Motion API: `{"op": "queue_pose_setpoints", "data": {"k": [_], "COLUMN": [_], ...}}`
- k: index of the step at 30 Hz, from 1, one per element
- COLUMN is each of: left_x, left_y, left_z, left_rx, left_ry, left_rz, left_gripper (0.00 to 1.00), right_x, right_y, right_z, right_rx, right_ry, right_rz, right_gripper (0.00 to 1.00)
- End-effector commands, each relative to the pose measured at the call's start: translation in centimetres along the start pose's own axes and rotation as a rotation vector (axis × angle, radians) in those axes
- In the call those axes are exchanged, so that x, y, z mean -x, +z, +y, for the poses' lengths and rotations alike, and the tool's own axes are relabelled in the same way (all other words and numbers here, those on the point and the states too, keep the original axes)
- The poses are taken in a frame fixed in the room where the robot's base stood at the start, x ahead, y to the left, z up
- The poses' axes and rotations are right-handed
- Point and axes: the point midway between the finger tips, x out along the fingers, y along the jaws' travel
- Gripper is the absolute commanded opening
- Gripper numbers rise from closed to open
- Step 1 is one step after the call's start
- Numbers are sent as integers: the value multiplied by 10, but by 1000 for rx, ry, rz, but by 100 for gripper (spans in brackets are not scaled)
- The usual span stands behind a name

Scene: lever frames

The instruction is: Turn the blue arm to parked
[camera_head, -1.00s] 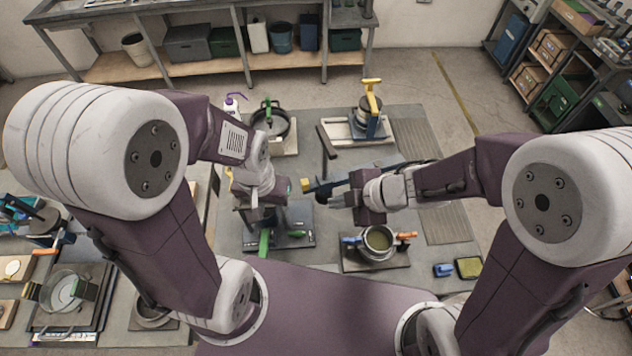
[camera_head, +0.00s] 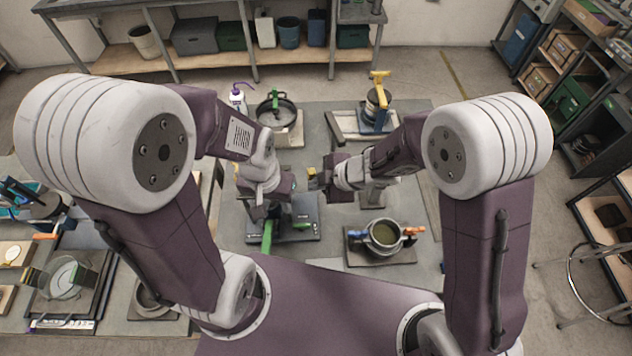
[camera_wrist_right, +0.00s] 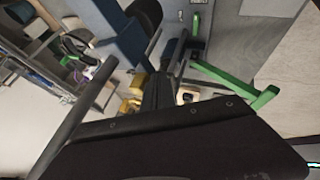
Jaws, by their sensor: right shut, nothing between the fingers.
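The blue arm (camera_wrist_right: 112,32) shows close up at the upper left of the right wrist view. In the head view my right arm hides most of it. A yellow block (camera_head: 312,173), seemingly at its end, shows just left of my right wrist. My right gripper (camera_wrist_right: 172,48) is shut and empty, close beside the blue arm; I cannot tell whether they touch. My left gripper (camera_head: 262,210) hangs over the green-lever fixture, left of the right gripper; its jaws are too small to read. The parked mark is not legible.
A pot with blue and orange handles (camera_head: 384,234) stands in front. The green lever (camera_head: 267,236) is below my left gripper. A dark pan with a green handle (camera_head: 277,113) and a yellow-handled fixture (camera_head: 378,100) stand behind. My two grippers are close together.

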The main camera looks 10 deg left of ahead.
Motion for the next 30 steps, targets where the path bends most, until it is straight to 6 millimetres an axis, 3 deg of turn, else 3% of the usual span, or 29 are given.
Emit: {"op": "queue_pose_setpoints", "data": {"k": [7, 18, 30], "left_x": [0, 3, 3], "left_y": [0, 0, 0], "left_z": [0, 0, 0], "left_rx": [0, 0, 0], "left_ry": [0, 0, 0], "left_rz": [0, 0, 0], "left_gripper": [38, 38, 38], "right_x": [-2, -29, -30], "right_y": [0, -2, -2], "right_z": [3, 53, 55], "right_rx": [-11, -215, -224], "right_ry": [6, 115, 121], "right_rz": [-7, -115, -118], "right_gripper": [0, 0, 0]}}
